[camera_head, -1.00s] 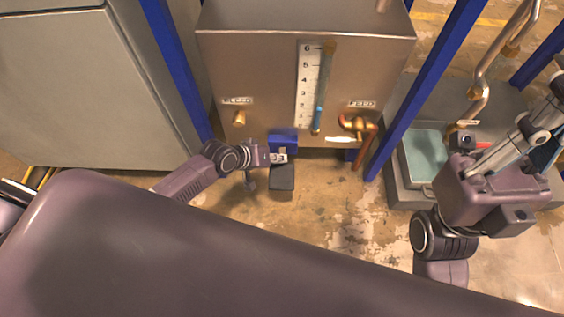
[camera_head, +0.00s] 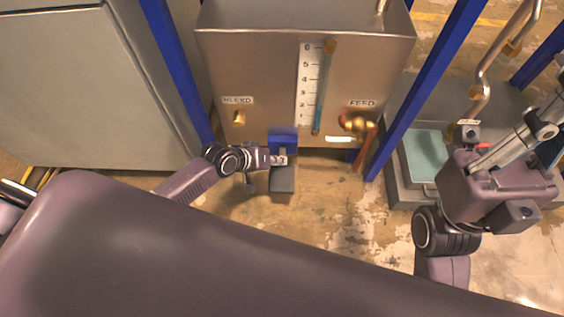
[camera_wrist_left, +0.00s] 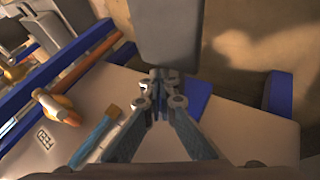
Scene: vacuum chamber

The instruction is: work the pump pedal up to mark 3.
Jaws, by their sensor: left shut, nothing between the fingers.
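The pump pedal (camera_head: 282,181) is a dark grey plate on a blue bracket (camera_head: 283,137) at the foot of a metal tank (camera_head: 250,70). My left gripper (camera_head: 280,160) is shut and empty, over the pedal's rear part. In the left wrist view the closed fingertips (camera_wrist_left: 160,82) are at the edge of the grey pedal plate (camera_wrist_left: 167,35); I cannot tell whether they press on it. The gauge (camera_head: 309,85) has marks up to 6 beside a tube with blue in it; its exact level is unclear. My right gripper (camera_head: 530,140) is at the far right, its fingertips unclear.
A bleed fitting (camera_head: 239,118) and a brass feed valve (camera_head: 357,124) are on the tank front. Blue posts (camera_head: 430,85) flank the tank. A grey cabinet (camera_head: 80,80) stands left, a basin (camera_head: 425,158) right. The floor before the pedal is clear.

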